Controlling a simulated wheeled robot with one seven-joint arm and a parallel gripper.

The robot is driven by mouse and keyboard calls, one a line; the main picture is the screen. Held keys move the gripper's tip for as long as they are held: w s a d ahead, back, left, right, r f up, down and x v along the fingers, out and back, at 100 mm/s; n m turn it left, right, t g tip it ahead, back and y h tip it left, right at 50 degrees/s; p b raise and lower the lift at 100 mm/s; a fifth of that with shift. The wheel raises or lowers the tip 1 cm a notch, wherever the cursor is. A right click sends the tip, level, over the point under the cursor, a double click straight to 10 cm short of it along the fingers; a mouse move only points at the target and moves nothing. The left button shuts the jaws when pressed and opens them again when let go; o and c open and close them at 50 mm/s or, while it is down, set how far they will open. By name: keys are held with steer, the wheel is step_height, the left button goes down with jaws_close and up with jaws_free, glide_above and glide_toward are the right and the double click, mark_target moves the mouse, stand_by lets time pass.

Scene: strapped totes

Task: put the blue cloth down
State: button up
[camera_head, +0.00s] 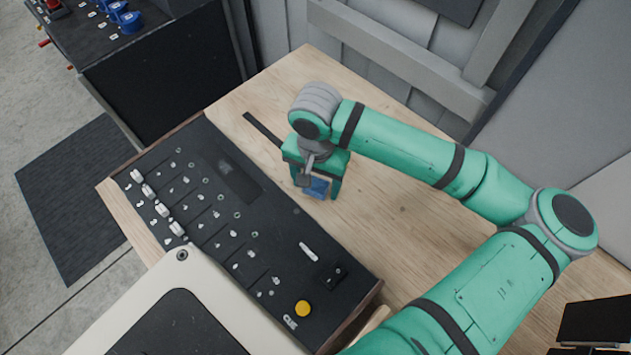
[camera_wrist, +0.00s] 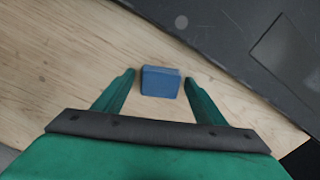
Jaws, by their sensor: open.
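The blue cloth (camera_wrist: 160,81) is a small folded block lying on the wooden tabletop in the wrist view. In the head view the cloth (camera_head: 319,186) shows partly between the fingers, with the rest hidden by my gripper. My gripper (camera_head: 319,193) points down over the cloth. In the wrist view my gripper (camera_wrist: 160,77) is open, with one green finger on each side of the cloth and a visible gap to each.
A black control panel (camera_head: 240,220) with knobs and a yellow button (camera_head: 303,308) lies close left of my gripper. A dark strip (camera_head: 262,130) lies behind it. Bare wooden tabletop (camera_head: 390,220) is free to the right. A grey wall (camera_head: 400,60) stands behind.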

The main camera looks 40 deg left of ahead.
mark_target(316, 184)
step_height(316, 184, up, 12)
steer(key=shift+r, duration=0.15)
stand_by(0.4)
steer(key=shift+w, duration=0.1)
stand_by(0.4)
